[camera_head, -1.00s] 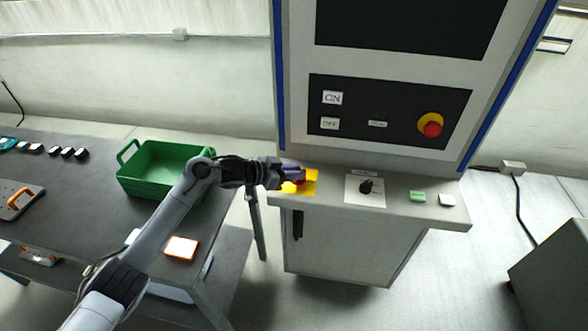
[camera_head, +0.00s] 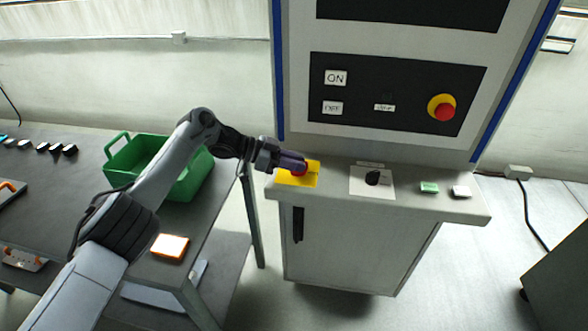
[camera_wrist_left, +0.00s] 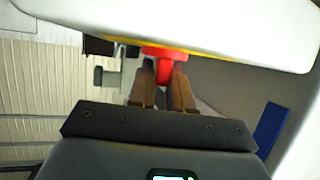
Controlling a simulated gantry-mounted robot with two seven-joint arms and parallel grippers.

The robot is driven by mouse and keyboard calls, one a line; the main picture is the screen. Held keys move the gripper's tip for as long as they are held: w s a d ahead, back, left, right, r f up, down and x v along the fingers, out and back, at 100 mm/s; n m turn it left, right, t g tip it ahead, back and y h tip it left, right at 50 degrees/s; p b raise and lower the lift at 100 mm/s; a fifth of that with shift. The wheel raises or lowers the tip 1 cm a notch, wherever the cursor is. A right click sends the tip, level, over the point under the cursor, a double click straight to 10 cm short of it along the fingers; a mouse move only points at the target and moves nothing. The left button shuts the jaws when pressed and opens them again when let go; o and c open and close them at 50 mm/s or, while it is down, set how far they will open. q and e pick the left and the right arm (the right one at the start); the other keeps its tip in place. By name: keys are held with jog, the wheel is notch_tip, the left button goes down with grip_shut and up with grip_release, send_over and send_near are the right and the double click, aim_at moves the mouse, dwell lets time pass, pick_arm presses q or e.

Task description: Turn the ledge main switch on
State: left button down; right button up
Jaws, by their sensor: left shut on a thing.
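The ledge main switch is a red handle (camera_head: 299,172) on a yellow plate (camera_head: 309,181), at the left end of the grey ledge (camera_head: 335,179). My left gripper (camera_head: 301,164) is at this switch and hides most of its handle. In the left wrist view the red handle (camera_wrist_left: 165,70) sits between the two brown fingers of my left gripper (camera_wrist_left: 164,80), which are shut on it. The handle's exact angle and any position marks are hidden. My right gripper is in neither view.
A black knob (camera_head: 373,177) on a white plate stands right of the switch, then a green button (camera_head: 429,188) and a white button (camera_head: 461,192). The panel above has a red emergency stop (camera_head: 444,112). A green crate (camera_head: 184,187) stands on the left table.

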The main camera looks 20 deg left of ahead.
pick_arm(q)
jog(key=shift+r, duration=0.2)
jog(key=shift+r, duration=0.2)
jog(key=c, duration=1.4)
grip_release()
jog(key=shift+o, duration=1.4)
jog(key=shift+s+a, duration=0.15)
jog(key=shift+a, duration=0.05)
jog(key=shift+f, duration=0.1)
